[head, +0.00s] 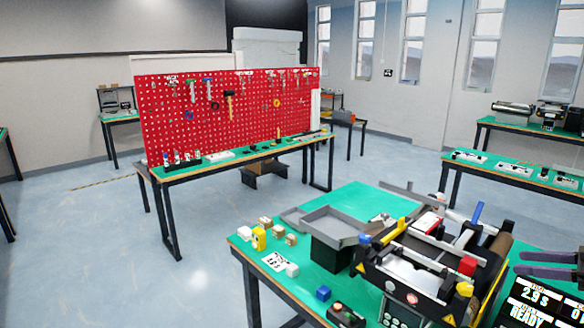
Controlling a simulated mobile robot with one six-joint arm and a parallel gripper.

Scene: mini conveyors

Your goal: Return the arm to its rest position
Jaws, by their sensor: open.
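My gripper (520,263) shows at the right edge of the head view, with two dark fingers pointing left. The fingers are apart and nothing shows between them. It appears above the right side of the near green table, by the mini conveyor (400,291) and over a black display (545,297). Most of my arm is out of the picture.
The near green table (364,199) holds a grey tray (335,223), a yellow block (259,238), a blue cube (323,293) and several small boxes. A red pegboard (240,110) stands behind. Open floor (90,250) lies to the left.

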